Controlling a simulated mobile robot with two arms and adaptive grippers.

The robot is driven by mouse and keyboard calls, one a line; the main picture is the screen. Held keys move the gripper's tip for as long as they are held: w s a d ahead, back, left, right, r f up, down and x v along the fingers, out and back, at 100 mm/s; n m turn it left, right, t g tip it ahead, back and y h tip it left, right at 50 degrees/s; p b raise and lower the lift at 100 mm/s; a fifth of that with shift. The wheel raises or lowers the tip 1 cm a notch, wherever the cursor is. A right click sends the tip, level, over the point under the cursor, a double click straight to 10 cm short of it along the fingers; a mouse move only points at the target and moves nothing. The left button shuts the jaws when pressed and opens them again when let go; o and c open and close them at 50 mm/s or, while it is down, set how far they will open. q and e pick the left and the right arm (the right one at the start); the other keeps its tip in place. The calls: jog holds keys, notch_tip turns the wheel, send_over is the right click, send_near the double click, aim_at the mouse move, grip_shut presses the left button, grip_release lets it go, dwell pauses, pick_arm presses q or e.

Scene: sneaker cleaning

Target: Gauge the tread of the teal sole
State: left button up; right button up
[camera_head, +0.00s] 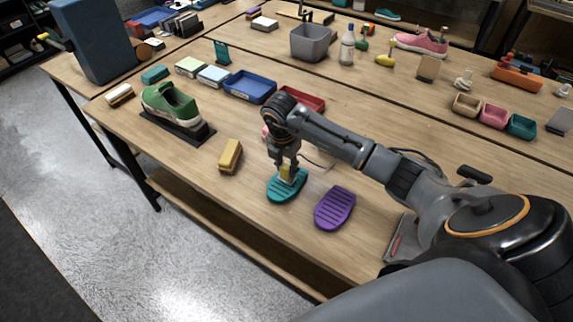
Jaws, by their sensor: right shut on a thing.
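The teal sole (275,192) lies flat, ridged side up, near the table's front edge. My right gripper (285,167) points down over the sole's far half. It is shut on a small yellow tool (287,174), probably the gauge. The tool's lower end is at the sole's ridges; I cannot tell whether it touches them. The gripper and tool hide part of the sole. My left gripper is not in view.
A purple sole (334,208) lies right of the teal one. A tan brush-like block (230,156) lies to the left. A green shoe (171,105) sits on a dark stand (189,133). Behind are a blue tray (250,87) and a red tray (309,101).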

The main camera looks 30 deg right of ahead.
jog(key=shift+f+b, duration=0.4)
jog(key=shift+f, duration=0.1)
dwell(1.8)
jog(key=shift+s, duration=0.1)
jog(key=shift+r+p, duration=2.55)
jog(key=shift+r, duration=1)
